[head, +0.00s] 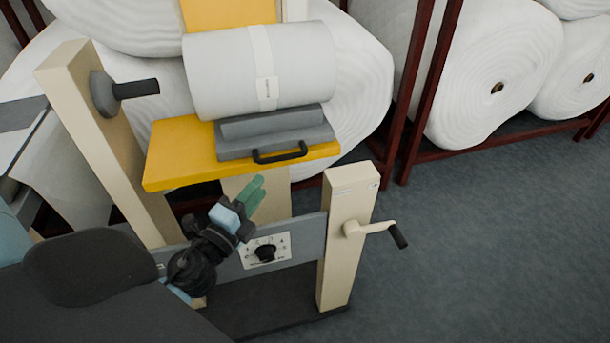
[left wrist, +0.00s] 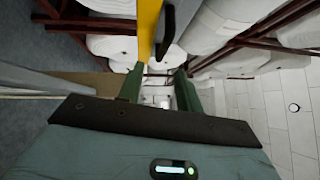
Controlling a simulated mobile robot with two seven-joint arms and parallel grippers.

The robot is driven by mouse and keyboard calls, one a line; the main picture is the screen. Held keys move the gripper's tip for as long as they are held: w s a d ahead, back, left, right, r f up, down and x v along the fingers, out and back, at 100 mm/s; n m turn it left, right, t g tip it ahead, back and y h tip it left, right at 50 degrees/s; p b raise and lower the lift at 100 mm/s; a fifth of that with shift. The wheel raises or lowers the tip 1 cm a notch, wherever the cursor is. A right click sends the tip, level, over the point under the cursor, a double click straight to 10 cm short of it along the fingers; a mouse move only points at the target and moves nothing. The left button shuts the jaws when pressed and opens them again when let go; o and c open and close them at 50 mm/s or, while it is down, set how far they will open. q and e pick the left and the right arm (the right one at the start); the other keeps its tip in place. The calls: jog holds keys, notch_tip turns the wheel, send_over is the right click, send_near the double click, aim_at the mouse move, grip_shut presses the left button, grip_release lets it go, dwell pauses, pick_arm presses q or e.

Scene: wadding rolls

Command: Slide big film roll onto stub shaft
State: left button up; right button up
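The big film roll (head: 225,78), pale grey with a white band and a label, lies on its side in a grey cradle (head: 240,150) with a black handle (head: 280,154). The stub shaft (head: 136,89) sticks out from the cream post (head: 105,150), left of the roll and apart from it. My left gripper (head: 257,193) is below the front edge of the yellow platform, near the handle. In the left wrist view its green fingers (left wrist: 158,82) stand apart with nothing between them; the black handle (left wrist: 178,30) shows beyond them. My right gripper is not in view.
The yellow platform (head: 180,165) carries the cradle. A short cream post (head: 345,240) with a crank (head: 380,230) stands right of my left gripper, and a grey crossbar with a dial (head: 265,252) lies close below. White rolls (head: 490,80) fill dark red racks behind. Floor at right is clear.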

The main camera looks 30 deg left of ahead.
aim_at(278, 161)
pick_arm(q)
jog(key=w, duration=0.2)
jog(key=w+r+p, duration=0.1)
jog(key=w, duration=0.1)
jog(key=w+p, duration=0.1)
jog(key=w, duration=0.1)
jog(key=shift+w+a+r, duration=0.25)
jog(key=shift+w+r, duration=0.05)
jog(key=shift+w, duration=0.7)
grip_shut()
